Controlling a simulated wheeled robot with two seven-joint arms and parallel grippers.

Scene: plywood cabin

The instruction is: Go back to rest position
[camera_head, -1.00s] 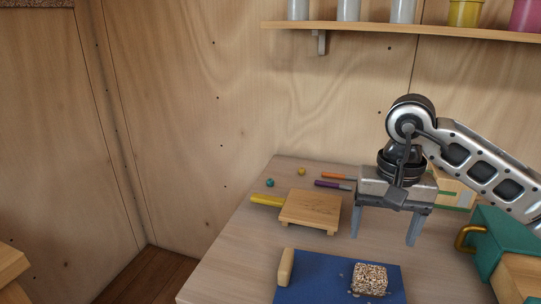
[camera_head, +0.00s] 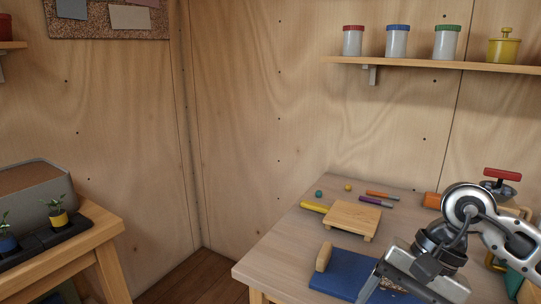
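My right gripper (camera_head: 397,295) comes in from the right, low in the view over the right part of the blue mat (camera_head: 343,270). It is tilted, with its jaw cut off by the bottom edge. The left finger shows at the outer end of the gripper body, set wide, and I see nothing held. A speckled block (camera_head: 392,284) on the mat is mostly hidden behind the gripper. My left gripper is not in view.
The table (camera_head: 290,245) holds a small wooden board (camera_head: 353,217), a pale upright block (camera_head: 324,257), markers and small balls. A red-handled item (camera_head: 502,175) stands behind my arm. A shelf (camera_head: 430,64) with jars is above. A bench (camera_head: 75,240) with potted plants is left.

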